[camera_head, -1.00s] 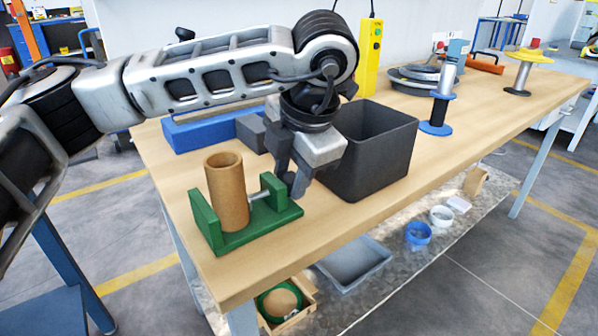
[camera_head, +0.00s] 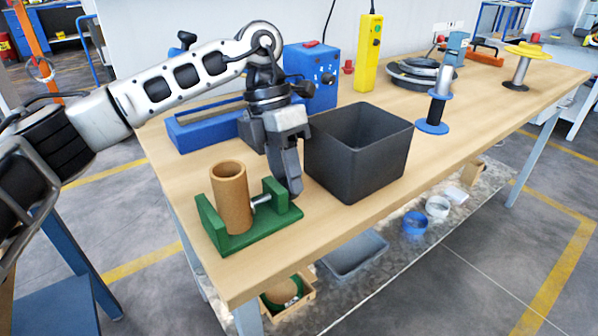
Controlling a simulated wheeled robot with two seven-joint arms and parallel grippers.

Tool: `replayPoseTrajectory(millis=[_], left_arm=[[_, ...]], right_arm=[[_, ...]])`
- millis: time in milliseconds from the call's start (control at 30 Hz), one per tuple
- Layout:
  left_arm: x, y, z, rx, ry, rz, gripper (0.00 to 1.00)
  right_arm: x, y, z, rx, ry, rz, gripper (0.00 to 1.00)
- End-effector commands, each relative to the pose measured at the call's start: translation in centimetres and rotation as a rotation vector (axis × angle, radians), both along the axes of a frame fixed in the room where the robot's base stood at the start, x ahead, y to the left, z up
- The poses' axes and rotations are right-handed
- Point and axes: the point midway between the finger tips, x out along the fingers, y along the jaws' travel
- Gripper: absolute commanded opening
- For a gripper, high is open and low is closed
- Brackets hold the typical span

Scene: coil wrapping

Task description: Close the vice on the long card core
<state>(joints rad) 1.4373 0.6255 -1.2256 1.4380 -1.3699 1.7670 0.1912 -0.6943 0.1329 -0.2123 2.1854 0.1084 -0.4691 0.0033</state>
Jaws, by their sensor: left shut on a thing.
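The green vice (camera_head: 236,240) sits near the table's front left corner, with upright end plates and a grey screw (camera_head: 262,201) through the right one. The long card core (camera_head: 231,198), a brown open-topped tube, stands upright between the plates. The screw's tip reaches the core's right side; whether it presses on it I cannot tell. My left gripper (camera_head: 293,188) points down at the outer side of the right plate. It is shut on the vice's handle end, which the fingers hide. My right gripper is out of view.
A dark open bin (camera_head: 360,185) stands close to the right of my left gripper. A blue block-like fixture (camera_head: 205,128) and a blue box (camera_head: 312,78) are behind. A blue-based spool stand (camera_head: 434,126) is farther right. Bare tabletop lies in front of the bin.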

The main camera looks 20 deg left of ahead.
Motion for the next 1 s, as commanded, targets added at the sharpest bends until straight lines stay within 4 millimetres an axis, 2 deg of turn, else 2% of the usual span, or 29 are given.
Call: replayPoseTrajectory(millis=[167,200,233,500,733,1000], left_arm=[[0.0,0.0,-0.1,-0.010,0.004,-0.002,0.19],[0.0,0.0,-0.1,-0.010,0.004,-0.002,0.39],[0.0,0.0,-0.1,-0.010,0.004,-0.002,0.45],[0.0,0.0,0.0,0.001,-0.004,-0.003,0.45],[-0.5,-0.7,-0.1,0.220,-0.178,-0.007,0.45],[-0.5,-0.6,0.1,0.252,-0.198,-0.001,0.45]], right_arm=[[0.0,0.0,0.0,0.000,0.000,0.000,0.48],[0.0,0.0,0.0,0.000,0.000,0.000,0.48],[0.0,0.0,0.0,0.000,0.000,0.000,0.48],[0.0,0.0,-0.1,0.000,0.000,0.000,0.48],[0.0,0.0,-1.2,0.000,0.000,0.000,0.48],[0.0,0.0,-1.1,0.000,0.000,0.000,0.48]])
